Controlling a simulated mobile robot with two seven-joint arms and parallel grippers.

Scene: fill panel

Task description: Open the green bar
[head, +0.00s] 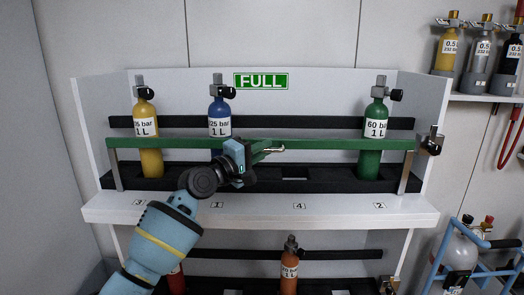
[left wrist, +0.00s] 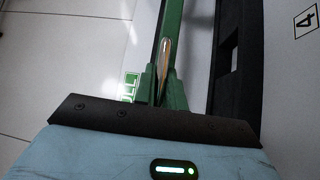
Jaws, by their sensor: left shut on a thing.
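The green bar (head: 335,144) runs level across the front of the upper shelf, in front of the yellow (head: 149,160), blue (head: 219,118) and green (head: 374,158) cylinders. A metal post stands under each end of it. My left gripper (head: 268,149) is shut on the green bar near its middle, just right of the blue cylinder. In the left wrist view the bar (left wrist: 173,25) runs away from between the fingers (left wrist: 163,88). The hand hides part of the bar and shelf. My right gripper is not in view.
A metal latch (head: 432,141) sits on the panel's right side wall. A green FULL sign (head: 261,81) is on the back panel. A blue trolley (head: 450,250) stands at right.

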